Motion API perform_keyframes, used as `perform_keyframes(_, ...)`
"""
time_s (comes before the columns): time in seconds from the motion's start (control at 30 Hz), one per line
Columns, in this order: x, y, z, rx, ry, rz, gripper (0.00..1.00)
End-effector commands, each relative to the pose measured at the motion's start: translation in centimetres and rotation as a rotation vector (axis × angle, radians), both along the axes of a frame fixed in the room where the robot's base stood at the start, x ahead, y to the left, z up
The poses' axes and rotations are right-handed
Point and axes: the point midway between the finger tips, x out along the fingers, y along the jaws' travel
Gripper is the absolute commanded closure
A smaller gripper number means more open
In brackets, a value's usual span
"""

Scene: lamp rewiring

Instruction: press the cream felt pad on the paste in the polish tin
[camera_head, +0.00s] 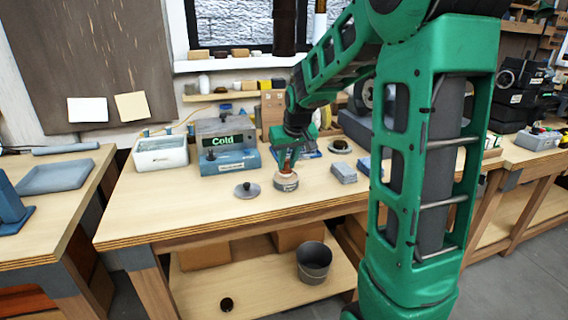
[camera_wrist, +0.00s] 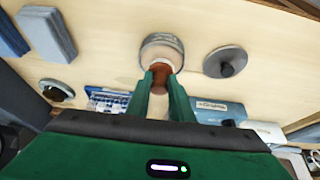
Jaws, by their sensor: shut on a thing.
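The polish tin (camera_head: 286,184) is a short round grey tin near the middle of the bench; it also shows in the wrist view (camera_wrist: 163,42). My gripper (camera_wrist: 159,84) is shut on the reddish-brown handle of the cream felt pad (camera_wrist: 161,64). In the head view my gripper (camera_head: 288,157) is directly above the tin. The pad is at the tin's mouth, its pale face overlapping the opening. The paste is hidden, and I cannot tell whether the pad touches it.
A round grey lid with a dark knob (camera_head: 247,190) lies left of the tin. Grey-blue blocks (camera_head: 344,173) lie to the right. The bench front is clear.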

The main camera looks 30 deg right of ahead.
Motion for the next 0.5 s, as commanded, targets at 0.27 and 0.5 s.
perform_keyframes(0.27, -0.01, -0.01, -0.37, 0.0, 0.001, 0.0, 0.99)
perform_keyframes(0.5, 0.0, -0.03, -0.66, 0.0, 0.0, 0.0, 0.99)
